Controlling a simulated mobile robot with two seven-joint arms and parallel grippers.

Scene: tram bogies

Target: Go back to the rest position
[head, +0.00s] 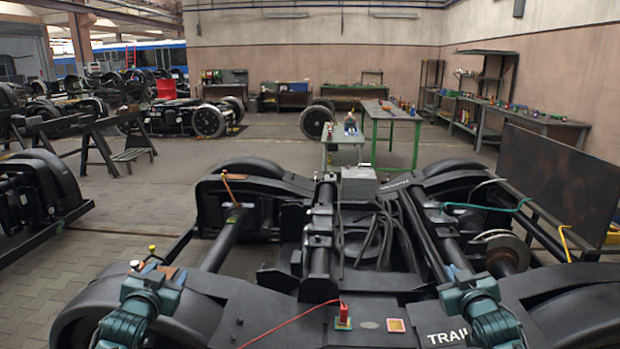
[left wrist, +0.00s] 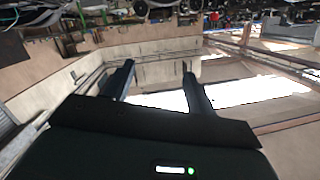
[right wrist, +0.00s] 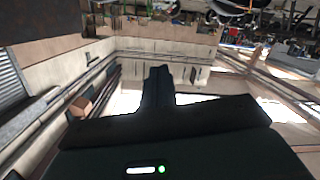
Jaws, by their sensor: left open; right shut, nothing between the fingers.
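My left gripper (left wrist: 157,82) shows in the left wrist view with its two dark fingers well apart and nothing between them. My right gripper (right wrist: 158,75) shows in the right wrist view with its fingers together and nothing held. In the head view my teal arm links show at the lower left and lower right, over the near end of a black bogie frame (head: 260,318). I cannot clearly make out the fingers there. Both wrist views show walls and bright roof windows beyond the fingers.
A green table (head: 390,112) stands behind the bogie, and a dark panel (head: 560,180) at right. Paved floor (head: 110,225) is open at left.

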